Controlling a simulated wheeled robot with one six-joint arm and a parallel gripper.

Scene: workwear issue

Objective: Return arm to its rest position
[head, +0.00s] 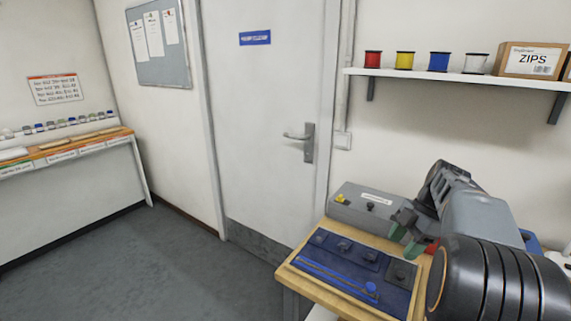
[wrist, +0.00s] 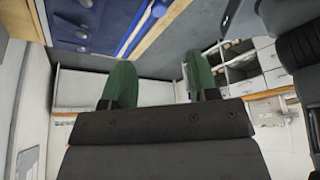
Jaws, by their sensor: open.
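My gripper (head: 406,241) is at the right in the head view, with its green fingers parted over the back right part of the wooden worktop. Nothing shows between the fingers. My arm is bent, and its dark links fill the lower right and hide part of the worktop. In the wrist view, my gripper (wrist: 161,78) shows two green fingers spread well apart with empty space between them.
A wooden board (head: 315,288) carries a blue panel (head: 345,272) with dark knobs. A grey box (head: 362,211) with a yellow button stands behind it. A shelf (head: 455,79) holds spools and a ZIPS box (head: 531,60). A closed door (head: 258,120) stands behind; floor at left is clear.

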